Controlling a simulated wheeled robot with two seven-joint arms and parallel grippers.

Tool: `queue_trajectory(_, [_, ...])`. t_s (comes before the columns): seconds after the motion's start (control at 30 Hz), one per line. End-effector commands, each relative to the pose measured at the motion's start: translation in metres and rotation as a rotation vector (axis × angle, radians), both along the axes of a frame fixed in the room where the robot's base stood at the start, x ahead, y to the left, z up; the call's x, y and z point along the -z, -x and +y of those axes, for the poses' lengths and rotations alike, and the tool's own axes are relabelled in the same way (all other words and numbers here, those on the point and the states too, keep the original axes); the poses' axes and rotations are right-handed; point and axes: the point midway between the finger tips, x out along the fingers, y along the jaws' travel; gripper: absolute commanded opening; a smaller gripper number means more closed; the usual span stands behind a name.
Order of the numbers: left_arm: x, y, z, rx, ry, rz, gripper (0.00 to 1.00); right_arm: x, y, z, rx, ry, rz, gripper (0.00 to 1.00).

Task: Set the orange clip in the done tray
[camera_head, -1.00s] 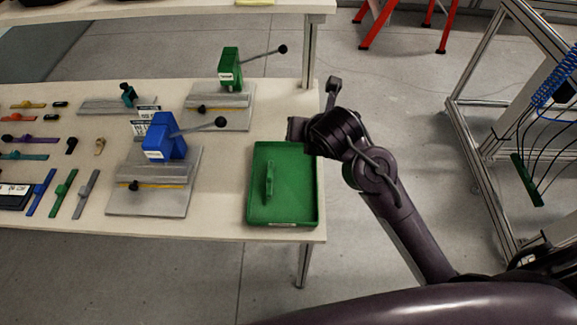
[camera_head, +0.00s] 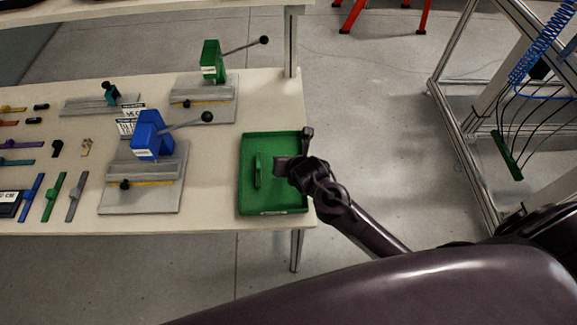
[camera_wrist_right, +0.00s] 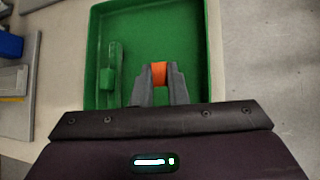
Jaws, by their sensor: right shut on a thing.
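The green tray (camera_head: 282,205) lies at the right end of the table in the head view, with a green handle-like piece inside its left part. My right gripper (camera_head: 282,165) is over the middle of the tray. In the right wrist view the gripper (camera_wrist_right: 160,78) is shut on the orange clip (camera_wrist_right: 159,72), which shows as a small orange patch between the fingertips. The green tray (camera_wrist_right: 102,20) spreads out below it there. How far the clip is above the tray floor I cannot tell. The clip is hidden in the head view. My left gripper is not in view.
A blue press (camera_head: 152,135) and a green press (camera_head: 212,62) with levers stand on metal plates left of the tray. Several coloured clips and straps lie at the table's left. A metal frame with cables (camera_head: 470,110) stands to the right, across open floor.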

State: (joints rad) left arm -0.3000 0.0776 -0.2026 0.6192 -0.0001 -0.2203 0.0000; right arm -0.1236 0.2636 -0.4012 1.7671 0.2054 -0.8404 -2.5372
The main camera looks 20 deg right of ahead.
Motion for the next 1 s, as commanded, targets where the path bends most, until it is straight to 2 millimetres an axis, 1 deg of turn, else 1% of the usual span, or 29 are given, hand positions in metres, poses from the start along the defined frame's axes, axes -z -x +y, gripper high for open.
queue_trajectory(0.03, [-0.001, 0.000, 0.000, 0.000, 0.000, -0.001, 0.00, 0.009, 0.001, 0.000, 0.002, -0.001, 0.005, 0.00])
queue_trajectory(0.1, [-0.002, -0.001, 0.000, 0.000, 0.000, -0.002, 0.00, 0.019, 0.001, 0.000, 0.002, -0.001, 0.005, 0.00])
queue_trajectory(0.2, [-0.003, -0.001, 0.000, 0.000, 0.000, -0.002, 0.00, 0.030, 0.001, 0.000, 0.002, -0.001, 0.004, 0.00])
queue_trajectory(0.63, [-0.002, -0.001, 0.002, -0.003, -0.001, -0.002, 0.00, 0.036, 0.000, 0.000, -0.001, 0.002, 0.002, 0.00])
queue_trajectory(0.67, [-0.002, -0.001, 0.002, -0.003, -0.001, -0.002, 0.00, 0.036, 0.000, 0.000, -0.001, 0.001, 0.002, 0.17])
queue_trajectory(0.8, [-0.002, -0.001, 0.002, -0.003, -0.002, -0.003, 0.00, 0.036, 0.000, 0.000, 0.000, 0.000, 0.002, 0.35])
queue_trajectory(1.0, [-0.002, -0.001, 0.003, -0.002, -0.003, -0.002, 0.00, 0.035, 0.001, 0.000, 0.000, 0.000, 0.002, 0.35])
